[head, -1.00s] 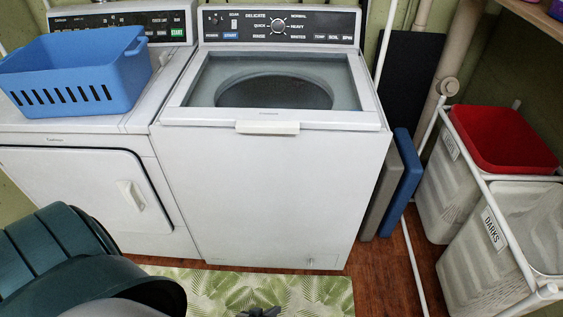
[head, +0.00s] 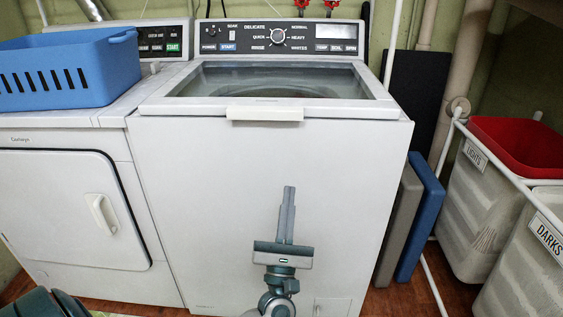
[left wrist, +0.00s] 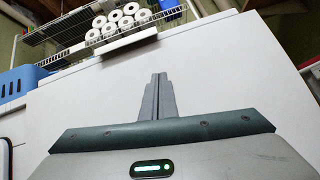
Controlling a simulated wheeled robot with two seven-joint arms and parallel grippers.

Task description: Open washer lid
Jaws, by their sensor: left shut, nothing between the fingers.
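The white top-loading washer (head: 200,190) stands in the middle of the head view. Its lid (head: 270,82), with a glass window, lies closed on top, and a white handle (head: 265,114) sticks out at its front edge. My left gripper (head: 289,190) is in front of the washer's front panel, below the handle and a little to its right. Its fingers point up, are together and hold nothing. In the left wrist view the shut fingers (left wrist: 159,78) stand against the white panel (left wrist: 230,75). My right gripper is not in view.
A dryer (head: 70,200) stands to the left with a blue basket (head: 70,75) on top. Grey and blue panels (head: 421,220) lean to the right of the washer. Laundry bins (head: 475,215) stand further right. The wrist view shows paper rolls (left wrist: 115,22) on a wire shelf.

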